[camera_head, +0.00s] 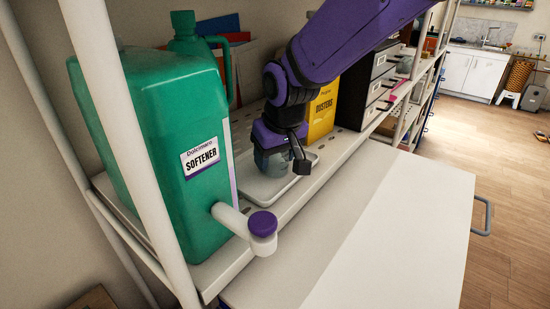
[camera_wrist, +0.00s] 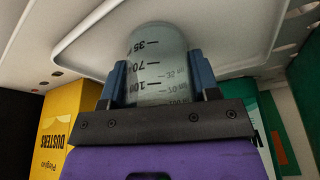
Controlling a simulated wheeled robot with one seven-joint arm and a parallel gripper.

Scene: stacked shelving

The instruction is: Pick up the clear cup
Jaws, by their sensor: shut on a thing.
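The clear cup (camera_wrist: 157,65) shows in the wrist view, a see-through cup with black measuring marks. It is between the two blue fingers of my gripper (camera_wrist: 160,82), which are shut on it. In the head view, my gripper (camera_head: 283,160) is over a white tray (camera_head: 265,190) on the shelf, and the cup (camera_head: 270,163) shows partly behind it. The tray also shows in the wrist view (camera_wrist: 90,45). I cannot tell whether the cup touches the tray.
A large green softener jug (camera_head: 150,140) with a white spout and purple cap (camera_head: 262,224) stands at left. A yellow dusters box (camera_head: 322,108) and dark drawers (camera_head: 365,85) stand behind my gripper. A white surface (camera_head: 390,220) in front is clear.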

